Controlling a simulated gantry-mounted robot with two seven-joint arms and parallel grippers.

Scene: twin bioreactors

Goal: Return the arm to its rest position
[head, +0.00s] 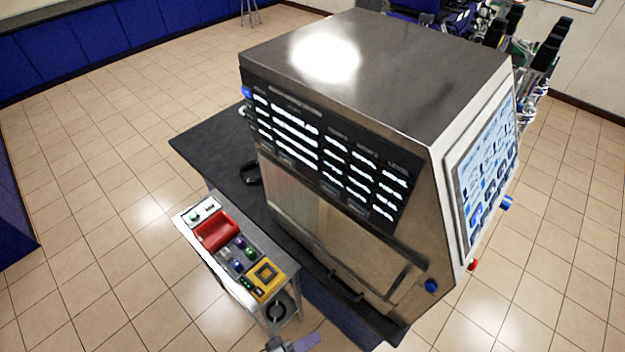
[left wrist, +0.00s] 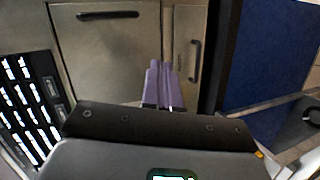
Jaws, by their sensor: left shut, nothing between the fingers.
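My left gripper (head: 292,344) shows only in part at the bottom edge of the head view, below the small cart and in front of the bioreactor cabinet. In the left wrist view its two purple fingers (left wrist: 159,84) are together, shut with nothing between them. They point toward the cabinet's steel front (left wrist: 105,55), with dark handles on either side beyond them. I cannot tell the exact distance to it. Most of my left arm is outside the head view, and my right gripper is not seen.
The large steel bioreactor cabinet (head: 380,75) stands on a dark bench (head: 205,140), with a touchscreen (head: 485,165) on its right side. A small cart (head: 284,268) with a red tray (head: 217,230) and a yellow block (head: 266,279) stands at its left. Tiled floor is open at left.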

